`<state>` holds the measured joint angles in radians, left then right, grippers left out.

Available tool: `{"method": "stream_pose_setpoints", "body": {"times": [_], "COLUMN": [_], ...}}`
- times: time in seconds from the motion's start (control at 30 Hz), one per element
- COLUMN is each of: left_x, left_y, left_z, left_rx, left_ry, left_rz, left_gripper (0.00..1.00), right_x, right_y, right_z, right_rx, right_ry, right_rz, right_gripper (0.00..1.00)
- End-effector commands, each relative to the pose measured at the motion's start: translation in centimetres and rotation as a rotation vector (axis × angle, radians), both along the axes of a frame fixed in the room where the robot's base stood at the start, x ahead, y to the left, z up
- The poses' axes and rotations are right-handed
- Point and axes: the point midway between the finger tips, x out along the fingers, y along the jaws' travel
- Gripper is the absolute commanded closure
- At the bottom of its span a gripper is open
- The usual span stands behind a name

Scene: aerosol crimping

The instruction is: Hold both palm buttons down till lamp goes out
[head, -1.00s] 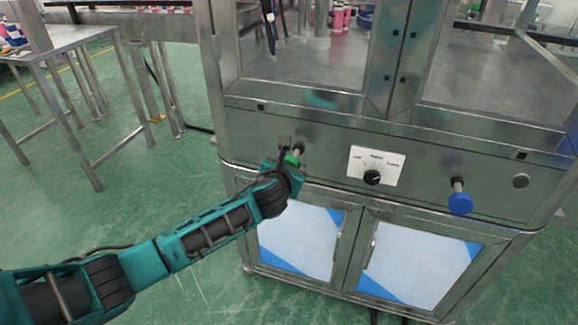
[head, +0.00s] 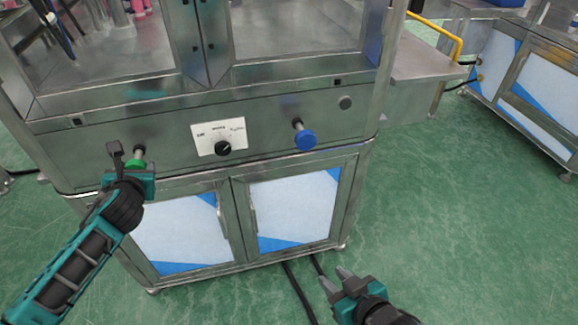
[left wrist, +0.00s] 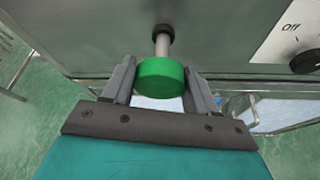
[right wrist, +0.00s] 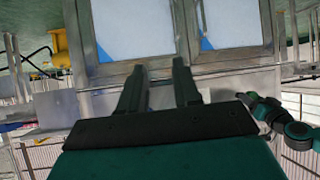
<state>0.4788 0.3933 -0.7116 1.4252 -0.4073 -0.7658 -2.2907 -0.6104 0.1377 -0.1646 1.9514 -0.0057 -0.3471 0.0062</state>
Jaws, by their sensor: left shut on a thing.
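The green palm button (head: 135,163) sticks out on a stem from the left of the machine's front panel. My left gripper (head: 128,168) is shut on it; in the left wrist view a finger stands on either side of the green button (left wrist: 160,78). The blue palm button (head: 304,139) stands out on its stem at the right of the panel, with nothing touching it. My right gripper (head: 334,277) is open and empty, low in front of the cabinet and well below the blue button. I cannot make out a lit lamp.
A selector dial (head: 223,148) on a white plate sits between the buttons. Cabinet doors (head: 292,212) lie below. Black cables (head: 300,292) run on the floor. Open green floor (head: 450,230) lies to the right.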

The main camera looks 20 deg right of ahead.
Motion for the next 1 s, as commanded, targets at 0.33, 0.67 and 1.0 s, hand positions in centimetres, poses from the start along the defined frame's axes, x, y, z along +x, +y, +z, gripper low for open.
{"method": "stream_pose_setpoints", "body": {"times": [0.33,0.67,1.0], "left_x": [0.0,0.0,0.0], "left_y": [0.0,0.0,0.0], "left_z": [0.0,0.0,0.0], "left_rx": [0.000,0.000,0.000], "left_ry": [0.000,0.000,0.000], "left_rz": [0.001,0.000,0.000], "left_gripper": [0.72,0.72,0.72], "right_x": [11.5,16.9,21.5], "right_y": [-1.6,-2.5,-2.5], "right_z": [8.1,13.3,12.8], "right_rx": [0.036,0.063,0.065], "right_ry": [-0.287,-0.437,-0.440], "right_rz": [-0.136,-0.205,-0.205], "right_gripper": [1.00,1.00,1.00]}}
